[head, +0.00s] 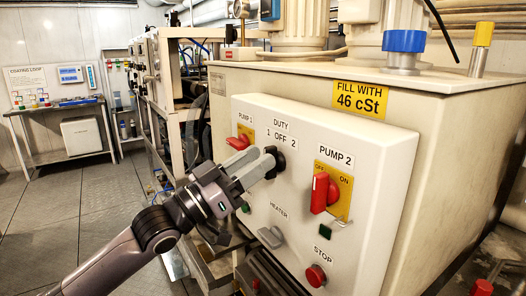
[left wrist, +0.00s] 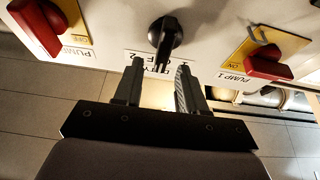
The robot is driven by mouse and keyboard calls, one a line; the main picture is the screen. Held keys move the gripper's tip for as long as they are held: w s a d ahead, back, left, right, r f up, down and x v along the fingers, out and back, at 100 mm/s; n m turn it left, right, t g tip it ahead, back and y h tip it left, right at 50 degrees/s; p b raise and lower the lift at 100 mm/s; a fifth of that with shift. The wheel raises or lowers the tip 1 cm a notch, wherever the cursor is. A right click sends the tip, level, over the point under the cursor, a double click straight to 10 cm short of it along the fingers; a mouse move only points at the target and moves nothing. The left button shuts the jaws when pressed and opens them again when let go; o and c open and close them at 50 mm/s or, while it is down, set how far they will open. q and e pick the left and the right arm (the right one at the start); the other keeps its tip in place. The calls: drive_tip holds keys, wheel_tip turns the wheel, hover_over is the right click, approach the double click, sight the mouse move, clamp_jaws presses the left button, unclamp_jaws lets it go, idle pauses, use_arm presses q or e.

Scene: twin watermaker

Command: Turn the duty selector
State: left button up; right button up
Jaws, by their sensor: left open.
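The duty selector (head: 279,160) is a black round knob on the white control panel, below the "DUTY 1 OFF 2" label (head: 280,135). It also shows in the left wrist view (left wrist: 170,32), where its bar handle points down toward the label. My left gripper (head: 262,164) is open in front of the knob and partly hides it in the head view. In the left wrist view, its two fingertips (left wrist: 160,66) lie on either side of the handle's lower end. I cannot tell whether they touch it. My right gripper is not in view.
On the panel, the red pump 1 switch (head: 238,143) is left of the knob and the red pump 2 switch (head: 321,193) is right. The grey heater knob (head: 271,237) and red stop button (head: 316,275) are below. A tank (head: 450,125) stands behind.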

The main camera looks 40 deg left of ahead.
use_arm(q)
drive_tip(key=shift+x, duration=1.15)
clamp_jaws()
drive_tip(key=shift+m, duration=0.4)
drive_tip(key=shift+s+d+f+m+g+h+p, duration=0.2)
drive_tip(key=shift+m+g+h, duration=0.6)
drive_tip(key=shift+m, duration=1.2)
drive_tip(key=shift+w+d+m+g+h+p, duration=0.2)
drive_tip(key=shift+m+g+h, duration=0.55)
drive_tip(key=shift+m, duration=1.25)
drive_tip(key=shift+s+d+f+m+g+h+p, duration=0.1)
drive_tip(key=shift+s+d+m+g+h+p, duration=0.2)
drive_tip(key=shift+m+g+h, duration=1.1)
drive_tip(key=shift+m+t+y, duration=0.55)
drive_tip(key=shift+m+t, duration=0.15)
drive_tip(key=shift+t, duration=0.05)
